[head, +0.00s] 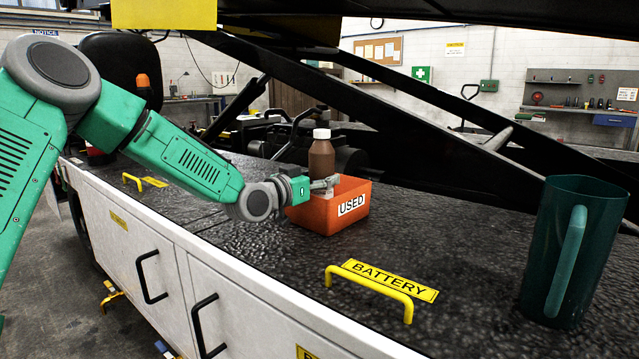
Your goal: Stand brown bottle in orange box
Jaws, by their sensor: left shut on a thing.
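The brown bottle (321,160) with a white cap stands upright at the orange box (322,217), which carries a "USED" label and sits on the black textured deck. The bottle's lower part is hidden by my gripper and the box wall. My left gripper (325,185) reaches in from the left over the box's rim and is shut on the bottle. I cannot tell whether the bottle's base touches the box floor. My right gripper is not in view.
A dark green jug (590,250) stands on the deck at the right. A yellow handle (370,287) rises beside the "BATTERY" label at the front edge. A black beam (400,100) slants behind the box. The deck between box and jug is clear.

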